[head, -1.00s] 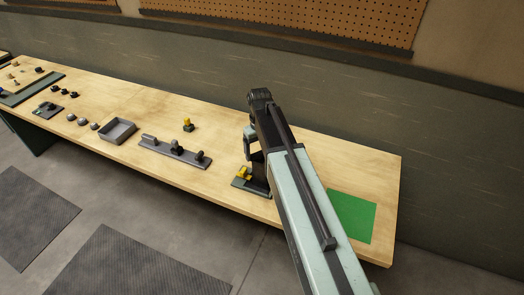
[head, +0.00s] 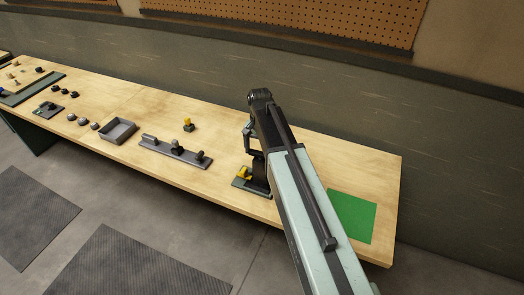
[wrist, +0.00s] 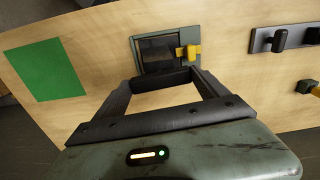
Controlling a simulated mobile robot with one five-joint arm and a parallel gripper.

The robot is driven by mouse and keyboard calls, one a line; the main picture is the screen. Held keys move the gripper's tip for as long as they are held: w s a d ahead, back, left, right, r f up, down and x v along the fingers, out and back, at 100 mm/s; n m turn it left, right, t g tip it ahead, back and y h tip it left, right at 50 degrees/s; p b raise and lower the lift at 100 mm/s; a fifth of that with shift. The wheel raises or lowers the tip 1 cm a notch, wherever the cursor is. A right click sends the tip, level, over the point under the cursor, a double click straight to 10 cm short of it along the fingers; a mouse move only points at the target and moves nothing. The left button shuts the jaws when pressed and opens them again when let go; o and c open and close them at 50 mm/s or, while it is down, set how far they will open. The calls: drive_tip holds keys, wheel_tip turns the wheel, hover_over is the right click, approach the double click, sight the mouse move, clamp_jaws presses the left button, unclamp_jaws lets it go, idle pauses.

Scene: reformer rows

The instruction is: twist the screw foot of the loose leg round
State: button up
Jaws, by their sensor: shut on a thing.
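The loose leg (wrist: 158,47) is a dark block standing in a grey-green holder (wrist: 139,66) with a yellow clamp (wrist: 188,52) at its side. In the head view the holder (head: 240,184) lies near the front edge of the bench, with its yellow clamp (head: 243,172) on the left. My gripper (wrist: 164,79) is over the holder, its dark fingers shut at the leg's near end. The screw foot is between or behind the fingertips and cannot be made out clearly. My arm hides part of the holder in the head view.
A green square (head: 352,215) lies on the bench right of my arm. To the left are a grey rail with dark knobs (head: 174,152), a yellow-topped dark piece (head: 188,125) and a grey tray (head: 118,131). Bare bench lies between the rail and the holder.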

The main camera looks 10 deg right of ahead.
sight(260, 153)
drive_tip(key=shift+m, duration=0.6)
drive_tip(key=o, duration=1.3)
drive_tip(key=shift+c, duration=0.2)
drive_tip(key=shift+r, duration=0.2)
wheel_tip(260, 153, up, 8)
drive_tip(key=p, duration=0.8)
drive_tip(key=shift+f, duration=0.2)
drive_tip(key=shift+f, duration=0.1)
